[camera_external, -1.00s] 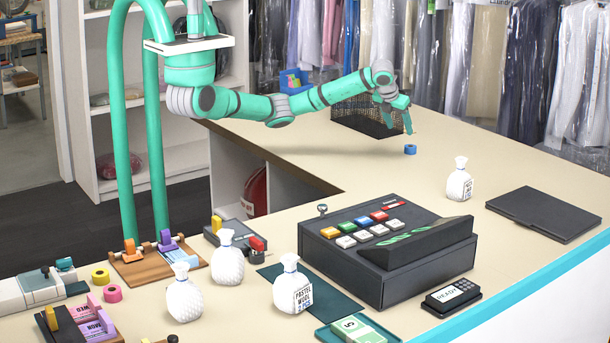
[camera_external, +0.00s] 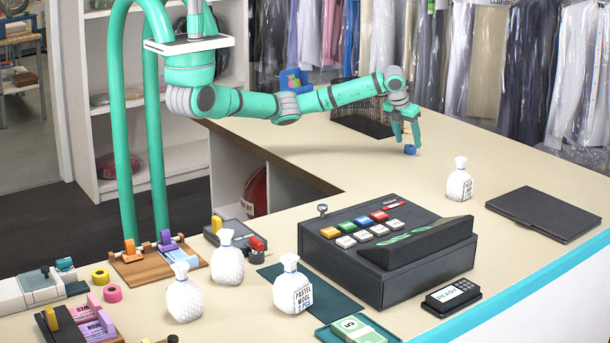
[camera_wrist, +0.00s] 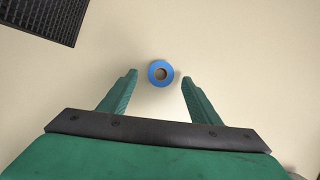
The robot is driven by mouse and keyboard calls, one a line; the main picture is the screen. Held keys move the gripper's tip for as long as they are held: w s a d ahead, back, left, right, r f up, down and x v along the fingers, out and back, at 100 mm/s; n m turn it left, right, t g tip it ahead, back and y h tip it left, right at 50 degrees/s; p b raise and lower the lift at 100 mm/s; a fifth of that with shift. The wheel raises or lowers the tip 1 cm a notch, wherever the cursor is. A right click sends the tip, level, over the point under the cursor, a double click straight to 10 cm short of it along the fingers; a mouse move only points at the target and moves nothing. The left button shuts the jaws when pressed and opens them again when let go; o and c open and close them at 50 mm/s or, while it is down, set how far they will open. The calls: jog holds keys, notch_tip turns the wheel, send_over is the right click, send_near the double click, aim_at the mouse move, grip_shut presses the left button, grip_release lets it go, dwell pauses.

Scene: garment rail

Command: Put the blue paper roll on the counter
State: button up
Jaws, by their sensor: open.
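The blue paper roll (camera_external: 409,150) sits on the beige counter (camera_external: 440,140), toward its far side. In the wrist view the blue paper roll (camera_wrist: 161,73) shows its round face and brown core, at the level of the fingertips and a little beyond them. My gripper (camera_external: 407,140) points down just over the roll. In the wrist view my gripper (camera_wrist: 160,82) is open, with one finger on each side of the roll and a gap on both sides. I cannot tell the exact height of the fingertips above the counter.
A black mesh basket (camera_external: 365,118) stands behind and left of the roll; it also shows in the wrist view (camera_wrist: 45,15). A cash register (camera_external: 385,250), a white bag (camera_external: 459,182) and a black folder (camera_external: 543,213) are nearer. The counter around the roll is clear.

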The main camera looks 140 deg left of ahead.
jog(key=shift+x, duration=1.25)
jog(key=c, duration=1.2)
jog(key=shift+r, duration=0.1)
